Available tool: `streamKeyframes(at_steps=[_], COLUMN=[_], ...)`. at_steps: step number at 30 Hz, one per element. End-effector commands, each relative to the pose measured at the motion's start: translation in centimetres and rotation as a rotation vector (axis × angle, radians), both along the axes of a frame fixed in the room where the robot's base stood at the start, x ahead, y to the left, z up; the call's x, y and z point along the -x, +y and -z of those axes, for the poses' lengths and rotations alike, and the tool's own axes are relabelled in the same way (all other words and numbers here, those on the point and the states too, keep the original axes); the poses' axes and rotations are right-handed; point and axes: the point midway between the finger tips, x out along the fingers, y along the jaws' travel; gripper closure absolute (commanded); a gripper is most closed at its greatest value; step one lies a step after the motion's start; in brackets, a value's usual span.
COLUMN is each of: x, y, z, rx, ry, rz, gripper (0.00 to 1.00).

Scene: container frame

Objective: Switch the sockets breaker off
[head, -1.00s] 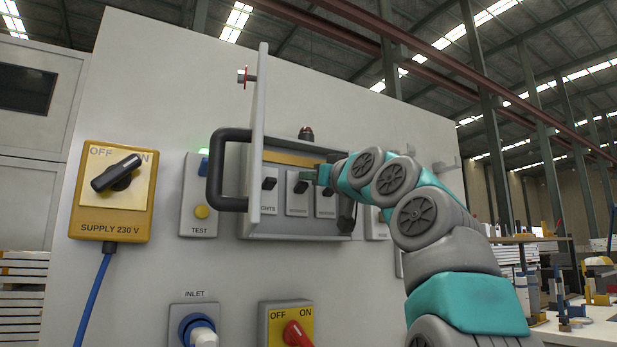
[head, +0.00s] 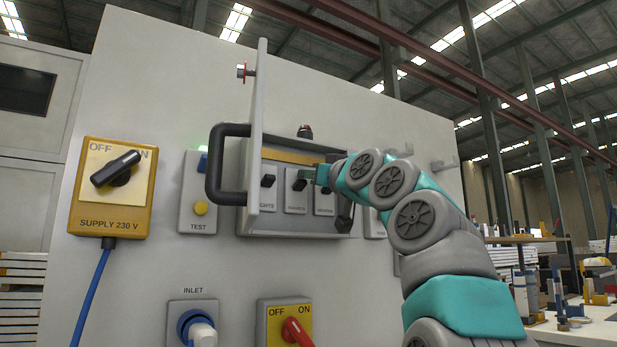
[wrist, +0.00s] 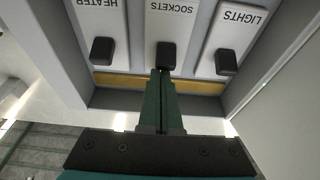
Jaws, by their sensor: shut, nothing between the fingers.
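The sockets breaker (wrist: 166,54) is a white module with a black toggle, in the middle of a row inside the open breaker box. In the upside-down wrist view its label reads SOCKETS. It also shows in the head view (head: 298,186). My gripper (wrist: 163,74) is shut and empty. Its dark green fingertips are right at the sockets toggle; I cannot tell whether they touch it. In the head view my gripper (head: 309,174) reaches into the box from the right. All the toggles look similarly placed.
The lights breaker (wrist: 226,62) and heater breaker (wrist: 103,50) flank the sockets breaker closely. The open box door (head: 258,130) with its black handle (head: 213,165) stands out at the left. A yellow supply switch (head: 113,187) is farther left.

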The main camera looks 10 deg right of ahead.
Motion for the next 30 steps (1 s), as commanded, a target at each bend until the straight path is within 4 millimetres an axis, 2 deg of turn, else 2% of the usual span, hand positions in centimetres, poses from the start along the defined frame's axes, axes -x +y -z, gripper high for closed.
streamKeyframes(at_steps=[30], x=[0.09], y=[-0.01], z=[0.18], rx=[-0.014], ry=[-0.039], rz=[0.0], gripper=[1.0])
